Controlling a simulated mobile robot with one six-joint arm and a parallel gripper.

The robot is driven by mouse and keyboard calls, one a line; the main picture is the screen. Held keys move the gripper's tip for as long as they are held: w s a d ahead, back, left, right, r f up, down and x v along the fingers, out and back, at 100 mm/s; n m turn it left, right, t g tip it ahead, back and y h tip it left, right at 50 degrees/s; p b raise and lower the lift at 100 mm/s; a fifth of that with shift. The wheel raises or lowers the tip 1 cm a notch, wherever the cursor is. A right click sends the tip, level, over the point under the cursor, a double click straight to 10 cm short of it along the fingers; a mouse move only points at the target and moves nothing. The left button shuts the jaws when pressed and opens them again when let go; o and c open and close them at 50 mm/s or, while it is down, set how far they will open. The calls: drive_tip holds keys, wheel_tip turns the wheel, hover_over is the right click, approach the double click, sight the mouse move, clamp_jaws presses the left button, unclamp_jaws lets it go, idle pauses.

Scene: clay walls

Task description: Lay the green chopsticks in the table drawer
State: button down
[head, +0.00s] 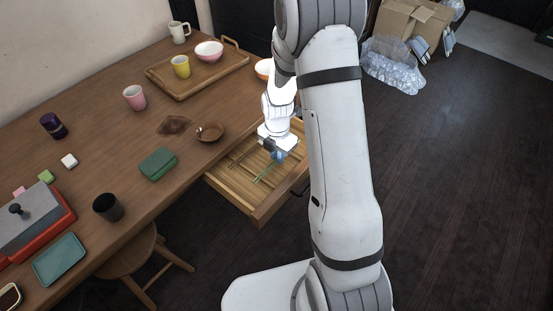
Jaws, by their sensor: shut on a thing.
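The table drawer (231,197) is pulled open under the table's right edge, with a slatted wooden inside. The green chopsticks (264,174) are in the drawer area, slanting down to the left from my gripper (277,159). My gripper points down over the drawer and is shut on the green chopsticks near their upper end. Whether they touch the drawer floor is hard to tell from this view.
Brown chopsticks (238,158) lie in the drawer's left part. On the table (110,150), a brown bowl (210,132) and a green box (158,163) stand near the drawer. A wooden tray (168,87) with cup and bowl is behind. A stool (128,258) stands below the table's edge.

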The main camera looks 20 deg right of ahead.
drive_tip(key=shift+f, duration=1.1)
drive_tip(key=shift+f, duration=0.1)
drive_tip(key=shift+f, duration=0.15)
drive_tip(key=c, duration=1.4)
unclamp_jaws()
